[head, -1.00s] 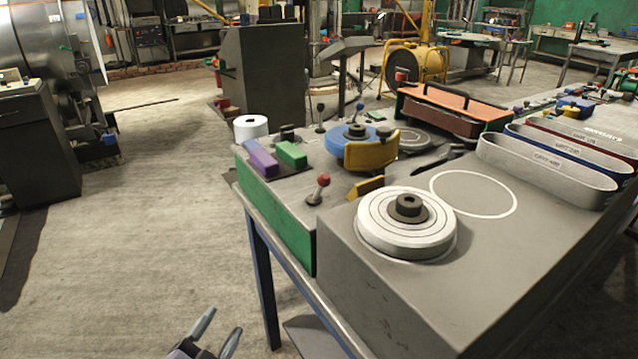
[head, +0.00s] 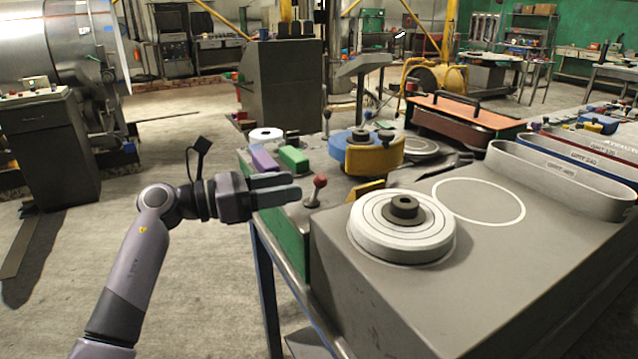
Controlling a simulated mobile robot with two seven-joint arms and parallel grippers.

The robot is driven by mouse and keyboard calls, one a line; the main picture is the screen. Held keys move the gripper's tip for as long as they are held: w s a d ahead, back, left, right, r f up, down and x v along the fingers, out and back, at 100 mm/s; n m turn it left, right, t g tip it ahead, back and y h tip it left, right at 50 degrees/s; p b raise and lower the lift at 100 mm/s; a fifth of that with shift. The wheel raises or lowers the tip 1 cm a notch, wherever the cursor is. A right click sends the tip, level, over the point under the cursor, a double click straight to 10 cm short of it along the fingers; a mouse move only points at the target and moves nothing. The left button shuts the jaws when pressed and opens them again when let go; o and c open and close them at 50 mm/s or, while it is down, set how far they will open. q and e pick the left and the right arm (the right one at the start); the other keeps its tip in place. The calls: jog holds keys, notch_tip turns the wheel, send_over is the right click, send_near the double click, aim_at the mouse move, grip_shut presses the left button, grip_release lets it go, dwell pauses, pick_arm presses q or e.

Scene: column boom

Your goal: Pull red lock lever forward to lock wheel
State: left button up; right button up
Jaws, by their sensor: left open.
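The red lock lever (head: 319,183) is a short metal stick with a red ball knob, standing on the grey machine top at the near left edge. The white ringed wheel (head: 402,226) lies flat on the raised grey housing to the right of the lever. My left gripper (head: 296,187) is open, its two fingers pointing right at the lever. The fingertips are just left of the knob and look apart from it, though the depth is hard to judge. My right gripper is not in the view.
A purple block (head: 264,159) and a green block (head: 294,158) sit behind my gripper. A blue wheel with a yellow guard (head: 375,157) stands behind the lever. The grey housing (head: 480,262) rises close on the right. Open floor lies to the left.

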aim_at(319, 179)
pick_arm(q)
jog(key=shift+p+x, duration=0.6)
jog(key=shift+x, duration=2.85)
